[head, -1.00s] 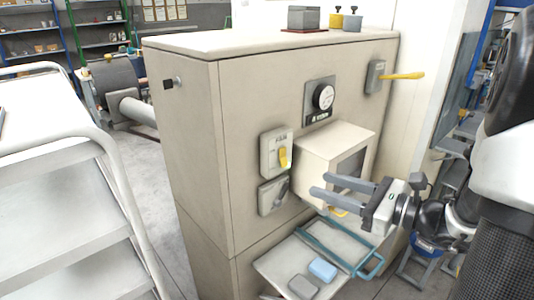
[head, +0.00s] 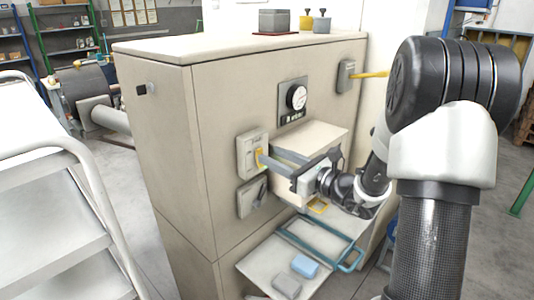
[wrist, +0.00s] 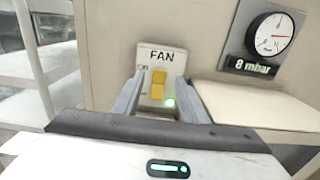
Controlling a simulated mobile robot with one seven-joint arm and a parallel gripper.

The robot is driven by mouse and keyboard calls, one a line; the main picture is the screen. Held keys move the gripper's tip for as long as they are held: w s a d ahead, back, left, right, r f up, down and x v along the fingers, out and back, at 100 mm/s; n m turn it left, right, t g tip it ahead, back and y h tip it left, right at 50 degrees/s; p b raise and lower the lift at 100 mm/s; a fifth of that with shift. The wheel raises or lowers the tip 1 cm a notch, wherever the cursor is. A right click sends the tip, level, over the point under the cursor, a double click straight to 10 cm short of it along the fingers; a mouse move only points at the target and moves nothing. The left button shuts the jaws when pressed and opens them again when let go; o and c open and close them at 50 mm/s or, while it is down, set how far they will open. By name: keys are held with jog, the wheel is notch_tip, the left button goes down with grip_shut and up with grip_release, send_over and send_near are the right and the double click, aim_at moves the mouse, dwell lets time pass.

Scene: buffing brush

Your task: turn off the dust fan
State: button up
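In the head view my gripper (head: 267,157) reaches left to the switch. I cannot tell whether a finger touches the lever.
A second grey switch (head: 252,196) sits just below. A dial gauge (wrist: 272,35) marked 8 mbar is above right. A tray with sponges (head: 262,262) is below.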

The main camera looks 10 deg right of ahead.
aim_at(260, 151)
jog(key=shift+x, duration=1.65)
grip_shut()
jog(key=t+y+b, duration=0.1)
jog(key=b, duration=0.2)
jog(key=f+t+b, duration=0.1)
jog(key=b, duration=0.3)
jog(key=t+y+b, duration=0.1)
jog(key=b, duration=0.2)
jog(key=shift+s+d+f+t+y, duration=0.2)
jog(key=shift+s+f+t+y, duration=0.1)
jog(key=shift+s, duration=0.05)
jog(key=shift+r, duration=0.1)
